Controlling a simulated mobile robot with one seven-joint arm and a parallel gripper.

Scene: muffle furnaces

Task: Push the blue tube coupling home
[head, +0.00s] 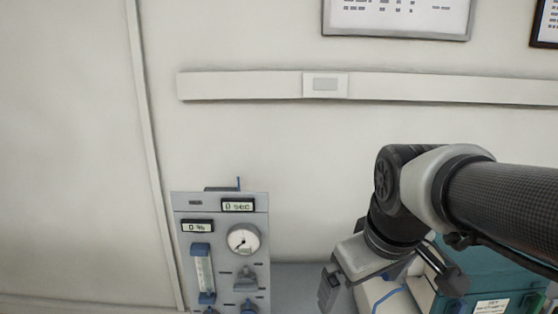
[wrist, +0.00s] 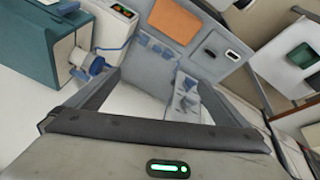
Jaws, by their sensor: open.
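The blue tube coupling appears to be the blue ring (wrist: 97,66) on a pale round fitting at the side of a teal furnace (wrist: 28,65), upper left in the wrist view. I cannot tell how far the coupling is seated. My gripper (wrist: 160,80) is open and empty, its two fingers spread wide. The coupling lies just beyond the left fingertip in the picture, seemingly apart from it. In the head view my wrist hides part of the teal furnace (head: 492,262), and the coupling is not clearly visible.
A grey gas panel (head: 222,225) with a gauge, displays and a flowmeter stands left of my arm. It also shows in the wrist view (wrist: 180,25), close beyond the fingers. A wall rail (head: 235,87) runs behind. Pale bench surface shows between the fingers.

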